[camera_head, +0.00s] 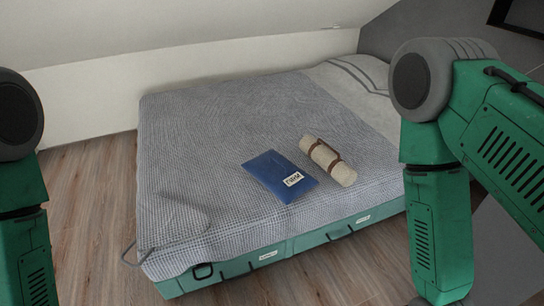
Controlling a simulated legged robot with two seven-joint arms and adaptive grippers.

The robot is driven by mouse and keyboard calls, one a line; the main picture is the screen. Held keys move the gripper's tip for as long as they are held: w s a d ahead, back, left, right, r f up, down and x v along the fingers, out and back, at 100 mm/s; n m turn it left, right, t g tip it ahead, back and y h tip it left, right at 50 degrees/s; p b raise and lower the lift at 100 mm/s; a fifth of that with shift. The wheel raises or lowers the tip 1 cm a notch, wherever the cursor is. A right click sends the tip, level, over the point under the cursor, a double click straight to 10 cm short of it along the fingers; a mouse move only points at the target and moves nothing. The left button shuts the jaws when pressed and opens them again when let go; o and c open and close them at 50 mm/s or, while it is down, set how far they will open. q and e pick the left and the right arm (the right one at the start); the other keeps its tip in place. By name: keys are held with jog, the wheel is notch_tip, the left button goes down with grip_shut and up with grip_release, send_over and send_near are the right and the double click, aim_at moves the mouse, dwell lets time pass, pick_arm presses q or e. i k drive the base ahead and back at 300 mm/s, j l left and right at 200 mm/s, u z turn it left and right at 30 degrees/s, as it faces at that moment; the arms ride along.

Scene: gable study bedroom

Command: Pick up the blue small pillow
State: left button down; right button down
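The blue small pillow (272,171) lies flat on the bed, near its front edge and right of the bed's middle. It has a white label with dark lettering at its right end. The bed (210,130) has a grey-blue textured cover. My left arm stands at the left edge of the view and my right arm at the right. Both arms are apart from the pillow and the bed's front. Neither gripper shows; both are outside the picture.
A cream rolled bundle with brown straps (328,161) lies just right of the pillow. Green drawers (240,264) with dark handles form the bed's front. A thin grey loop (131,256) sticks out at the front left corner. Wooden floor (88,220) is clear at left and in front.

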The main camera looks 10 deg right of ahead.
aim_at(287, 181)
jog(key=i+l+u, duration=0.25)
jog(key=i, duration=0.3)
jog(key=i+l+u, duration=0.3)
jog(key=i, duration=0.25)
jog(key=l, duration=0.1)
